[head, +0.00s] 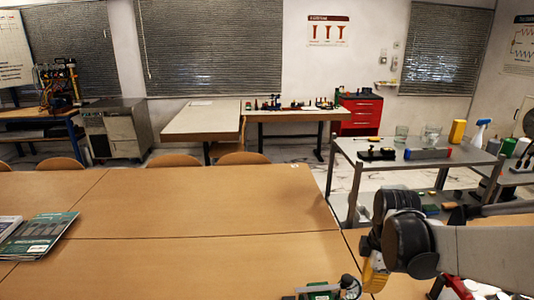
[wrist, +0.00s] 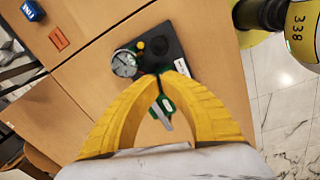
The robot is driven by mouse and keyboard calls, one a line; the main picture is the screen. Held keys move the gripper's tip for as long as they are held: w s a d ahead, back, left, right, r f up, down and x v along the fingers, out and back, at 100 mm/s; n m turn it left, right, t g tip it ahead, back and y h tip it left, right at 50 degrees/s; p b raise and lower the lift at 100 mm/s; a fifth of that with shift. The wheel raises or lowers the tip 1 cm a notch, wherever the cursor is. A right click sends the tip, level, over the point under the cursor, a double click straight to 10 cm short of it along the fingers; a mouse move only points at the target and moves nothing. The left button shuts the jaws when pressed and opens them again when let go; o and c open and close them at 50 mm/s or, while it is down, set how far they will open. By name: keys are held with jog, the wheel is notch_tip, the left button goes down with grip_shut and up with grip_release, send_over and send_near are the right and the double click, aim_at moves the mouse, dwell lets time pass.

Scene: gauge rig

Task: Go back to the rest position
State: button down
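My gripper (wrist: 163,77) has two yellow curved fingers whose tips come together in the wrist view, with nothing seen held between them. In the head view its yellow part (head: 375,272) shows at the lower right, with the tips out of clear sight. A green part (wrist: 163,106) of the rig shows through the gap between the fingers. The dial also shows in the head view (head: 349,284), low at the table's front, beside the gripper.
The wooden table (head: 190,205) is mostly bare. Books (head: 38,235) lie at its left. A grey metal bench (head: 400,165) with glasses and tools stands behind at the right.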

jog(key=s+a+r+m+t+b, duration=0.1)
jog(key=s+a+r+m+t, duration=0.5)
jog(key=s+m, duration=0.5)
jog(key=a+r+m, duration=0.1)
jog(key=a+m, duration=0.1)
jog(key=m, duration=0.2)
jog(key=shift+s+a, duration=0.15)
jog(key=shift+s, duration=0.05)
dwell(0.5)
